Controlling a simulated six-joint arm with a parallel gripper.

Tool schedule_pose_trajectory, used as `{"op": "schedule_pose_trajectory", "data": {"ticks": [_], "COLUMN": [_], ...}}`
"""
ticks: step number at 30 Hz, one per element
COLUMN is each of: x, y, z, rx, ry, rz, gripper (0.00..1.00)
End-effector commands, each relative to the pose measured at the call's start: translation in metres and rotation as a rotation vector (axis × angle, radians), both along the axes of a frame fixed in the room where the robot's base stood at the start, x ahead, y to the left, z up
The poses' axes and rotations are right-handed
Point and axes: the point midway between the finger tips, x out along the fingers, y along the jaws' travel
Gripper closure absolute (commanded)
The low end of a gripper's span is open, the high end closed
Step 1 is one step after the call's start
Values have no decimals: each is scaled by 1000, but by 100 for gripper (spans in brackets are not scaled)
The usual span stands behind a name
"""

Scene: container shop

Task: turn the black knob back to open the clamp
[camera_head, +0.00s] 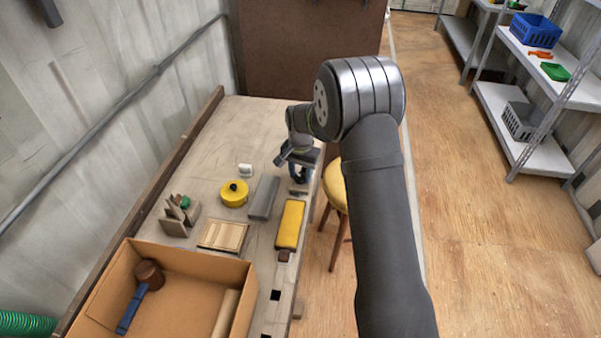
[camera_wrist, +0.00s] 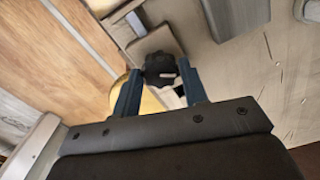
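The black knob (camera_wrist: 160,66) shows in the wrist view between the tips of my gripper's two blue fingers (camera_wrist: 160,72). It has a small pale mark on its face. The knob nearly fills the gap, and I cannot tell whether the fingers press on it. Part of a grey clamp piece (camera_wrist: 150,42) shows just behind the knob; the rest is hidden. In the head view my gripper (camera_head: 298,172) points down at the right edge of the workbench, and the knob and most of the clamp are hidden there.
A grey block (camera_head: 263,198), a yellow block (camera_head: 290,224), a yellow round container (camera_head: 234,193) and a wooden panel (camera_head: 222,235) lie on the workbench (camera_head: 215,135). A cardboard box (camera_head: 185,290) holds a mallet. A yellow-topped stool (camera_head: 335,187) stands beside the bench, close to my gripper.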

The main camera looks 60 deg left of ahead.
Motion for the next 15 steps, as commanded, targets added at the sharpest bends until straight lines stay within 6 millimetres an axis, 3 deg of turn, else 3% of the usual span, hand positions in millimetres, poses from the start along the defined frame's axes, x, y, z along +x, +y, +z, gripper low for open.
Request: {"op": "schedule_pose_trajectory", "data": {"ticks": [1, 3, 4, 15], "x": [0, 0, 0, 0], "y": [0, 0, 0, 0], "z": [0, 0, 0, 0], "rx": [0, 0, 0, 0], "ry": [0, 0, 0, 0], "rz": [0, 0, 0, 63], "gripper": [71, 84, 86, 86]}}
